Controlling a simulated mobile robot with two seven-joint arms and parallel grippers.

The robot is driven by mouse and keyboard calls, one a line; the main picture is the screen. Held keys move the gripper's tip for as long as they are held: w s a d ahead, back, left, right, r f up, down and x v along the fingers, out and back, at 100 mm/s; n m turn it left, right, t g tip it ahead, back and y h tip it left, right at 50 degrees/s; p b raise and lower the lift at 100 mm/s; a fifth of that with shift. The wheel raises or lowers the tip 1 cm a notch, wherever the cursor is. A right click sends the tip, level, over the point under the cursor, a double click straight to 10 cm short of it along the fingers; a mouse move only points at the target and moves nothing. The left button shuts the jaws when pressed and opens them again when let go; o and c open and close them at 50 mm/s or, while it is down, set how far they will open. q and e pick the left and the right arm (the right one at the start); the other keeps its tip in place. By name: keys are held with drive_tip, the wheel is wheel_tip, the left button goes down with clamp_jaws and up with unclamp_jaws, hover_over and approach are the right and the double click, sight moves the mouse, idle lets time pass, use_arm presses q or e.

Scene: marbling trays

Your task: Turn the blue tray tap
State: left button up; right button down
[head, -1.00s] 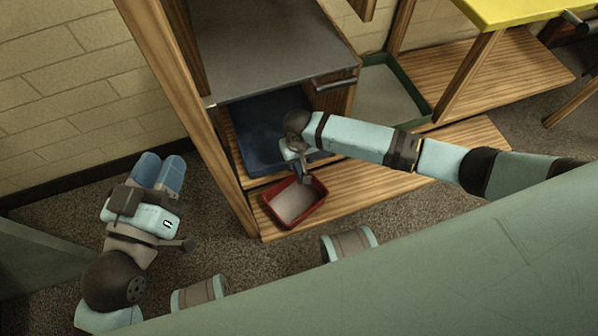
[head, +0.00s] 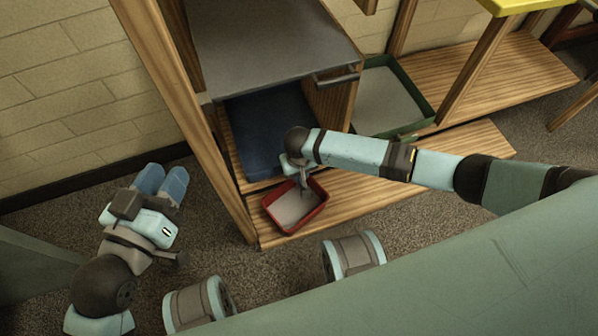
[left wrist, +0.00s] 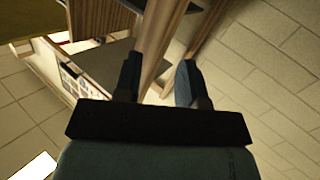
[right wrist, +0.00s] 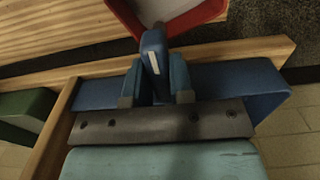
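The blue tray (head: 262,118) sits in the lower bay of the wooden rack, under a grey shelf. Its front wall also shows in the right wrist view (right wrist: 232,84). The tap's blue handle (right wrist: 153,50), with a white stripe, stands out from the front of the tray. My right gripper (right wrist: 157,70) has a finger on each side of the handle and appears closed on it. In the head view my right gripper (head: 303,182) is small and partly hides the tap. My left gripper (head: 163,178) is open and empty, low at the left; its fingers stand apart in the left wrist view (left wrist: 158,80).
A red tray (head: 318,212) lies on the wooden ledge just below the tap. A wooden post (head: 170,90) stands between my left gripper and the blue tray.

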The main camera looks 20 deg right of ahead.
drive_tip(key=shift+r+p, duration=0.25)
drive_tip(key=shift+p, duration=0.6)
use_arm(q)
wheel_tip(320, 180, up, 11)
drive_tip(key=n+t+p, duration=0.1)
drive_tip(key=t+p, duration=0.3)
drive_tip(key=p, duration=0.2)
use_arm(e)
drive_tip(key=n, duration=0.3)
drive_tip(key=shift+r, duration=0.1)
drive_tip(key=n+p, duration=0.2)
drive_tip(key=n, duration=0.1)
drive_tip(key=shift+f, duration=0.2)
drive_tip(key=n+p, duration=0.2)
drive_tip(key=n, duration=0.3)
drive_tip(key=shift+f, duration=0.1)
drive_tip(key=n, duration=0.5)
use_arm(q)
drive_tip(key=s+a+f+g+y, duration=0.1)
drive_tip(key=a+f+g+y, duration=0.2)
drive_tip(key=f, duration=0.6)
drive_tip(key=shift+a+f+n+g+y, duration=0.25)
drive_tip(key=shift+a+n+g+y, duration=0.05)
drive_tip(key=shift+a+g, duration=0.2)
use_arm(e)
drive_tip(key=shift+n, duration=0.9)
use_arm(q)
drive_tip(key=shift+s+d, duration=0.1)
drive_tip(key=shift+w+r, duration=0.2)
drive_tip(key=shift+w, duration=0.05)
